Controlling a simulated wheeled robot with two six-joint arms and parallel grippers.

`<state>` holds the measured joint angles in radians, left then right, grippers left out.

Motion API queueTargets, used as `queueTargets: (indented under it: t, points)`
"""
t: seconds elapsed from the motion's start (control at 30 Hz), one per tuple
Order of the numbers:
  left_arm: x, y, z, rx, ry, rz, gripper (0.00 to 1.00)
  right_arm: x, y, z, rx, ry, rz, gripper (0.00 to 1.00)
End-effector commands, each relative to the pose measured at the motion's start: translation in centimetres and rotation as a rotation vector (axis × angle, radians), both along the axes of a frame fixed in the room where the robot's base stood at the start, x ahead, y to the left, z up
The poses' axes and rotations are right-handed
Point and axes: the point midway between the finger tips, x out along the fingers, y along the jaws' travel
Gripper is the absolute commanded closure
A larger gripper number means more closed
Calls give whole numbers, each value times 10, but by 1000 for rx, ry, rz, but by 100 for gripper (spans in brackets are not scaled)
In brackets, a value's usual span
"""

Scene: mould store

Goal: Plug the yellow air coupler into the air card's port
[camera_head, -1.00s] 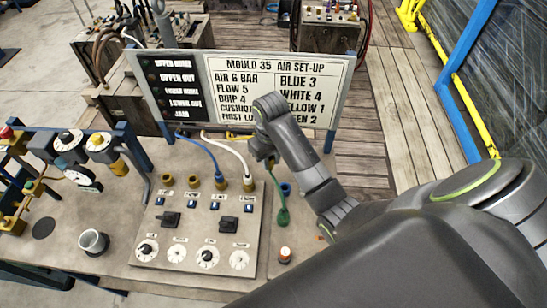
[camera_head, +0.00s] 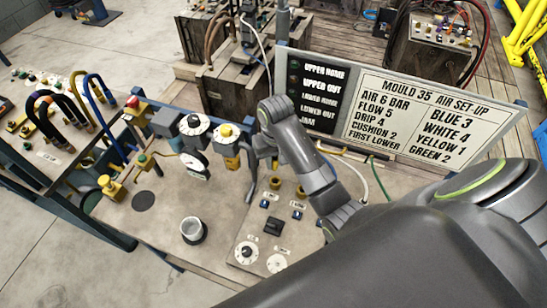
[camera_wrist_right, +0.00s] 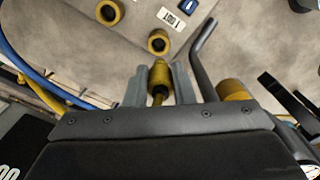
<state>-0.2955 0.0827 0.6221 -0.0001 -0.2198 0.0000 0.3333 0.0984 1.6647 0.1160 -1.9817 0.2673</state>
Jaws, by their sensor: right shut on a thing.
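The yellow air coupler (camera_wrist_right: 160,77) is held between the two fingers of my right gripper (camera_wrist_right: 160,82) in the right wrist view. In the head view this gripper (camera_head: 267,162) is over the port panel (camera_head: 250,232), partly hidden by its own wrist. A brass-yellow port ring (camera_wrist_right: 158,42) lies just ahead of the coupler, beside a label that seems to read 1 OUT (camera_wrist_right: 170,18). The coupler appears apart from that ring; the height between them is unclear. The air card (camera_head: 430,118) reads YELLOW 1. My left gripper is out of view.
A blue hose (camera_wrist_right: 22,68) runs at left in the wrist view. A cup (camera_head: 192,230) stands on the bench.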

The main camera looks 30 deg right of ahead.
Motion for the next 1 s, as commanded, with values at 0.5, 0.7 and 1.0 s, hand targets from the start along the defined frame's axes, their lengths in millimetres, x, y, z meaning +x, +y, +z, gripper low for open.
queueTargets:
  t: [0.5, 0.7, 1.0]
  points:
    - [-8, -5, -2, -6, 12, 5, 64, 0, 0, -44, 0, 1, 1, 100]
    - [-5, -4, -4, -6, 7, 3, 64, 0, 0, -54, 0, 1, 1, 100]
    - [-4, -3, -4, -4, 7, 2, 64, 0, 0, -56, 1, -1, 1, 100]
